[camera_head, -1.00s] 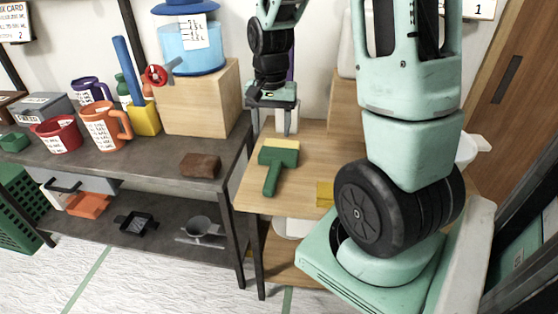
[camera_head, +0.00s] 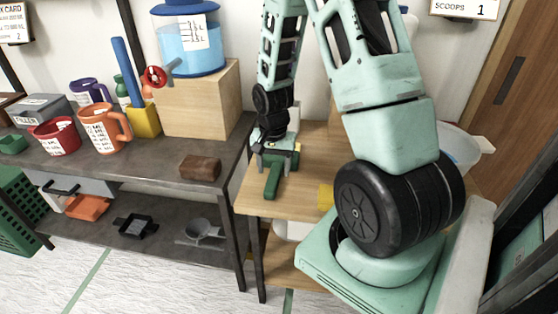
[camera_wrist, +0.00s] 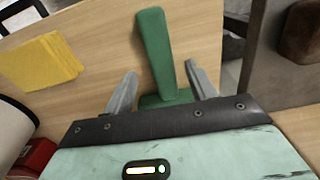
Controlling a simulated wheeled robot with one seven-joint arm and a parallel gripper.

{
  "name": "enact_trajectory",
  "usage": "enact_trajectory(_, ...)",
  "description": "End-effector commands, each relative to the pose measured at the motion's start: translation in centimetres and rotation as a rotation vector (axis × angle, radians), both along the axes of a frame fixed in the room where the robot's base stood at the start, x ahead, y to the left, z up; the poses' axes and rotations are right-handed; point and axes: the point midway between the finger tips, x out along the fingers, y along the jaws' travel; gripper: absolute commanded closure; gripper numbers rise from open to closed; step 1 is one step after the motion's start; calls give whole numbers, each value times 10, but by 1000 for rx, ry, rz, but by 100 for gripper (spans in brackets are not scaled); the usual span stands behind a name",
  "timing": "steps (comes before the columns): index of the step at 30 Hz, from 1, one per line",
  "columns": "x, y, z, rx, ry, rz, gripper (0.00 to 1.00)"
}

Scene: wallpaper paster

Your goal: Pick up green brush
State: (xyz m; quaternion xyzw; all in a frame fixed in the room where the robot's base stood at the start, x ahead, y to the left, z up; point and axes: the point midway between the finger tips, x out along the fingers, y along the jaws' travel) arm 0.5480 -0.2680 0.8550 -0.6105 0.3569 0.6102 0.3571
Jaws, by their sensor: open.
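The green brush (camera_head: 272,182) lies on the light wooden table (camera_head: 300,203), its handle toward the table's front edge. My gripper (camera_head: 275,158) is low over the brush head and hides most of it in the head view. In the wrist view, the green brush (camera_wrist: 158,55) runs between the two grey fingertips of my gripper (camera_wrist: 160,88). The fingers are apart, one on each side of the brush, with gaps between them and the handle. The far part of the brush head is hidden behind the gripper body.
A brown block (camera_head: 200,168) sits on the dark bench (camera_head: 150,165) at left. A wooden box (camera_head: 203,100) bears a blue water dispenser (camera_head: 190,45).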

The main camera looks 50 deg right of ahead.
Motion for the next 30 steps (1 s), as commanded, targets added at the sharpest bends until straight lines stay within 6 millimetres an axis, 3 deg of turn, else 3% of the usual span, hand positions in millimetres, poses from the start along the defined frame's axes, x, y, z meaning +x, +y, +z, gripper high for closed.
enact_trajectory(7, 2, 1, -33, 1, 3, 0, 44)
enact_trajectory(17, 2, 1, -38, 0, 0, 0, 44)
enact_trajectory(22, 2, 1, -38, 0, 0, 0, 91)
enact_trajectory(30, 2, 1, -38, -1, 0, 0, 92)
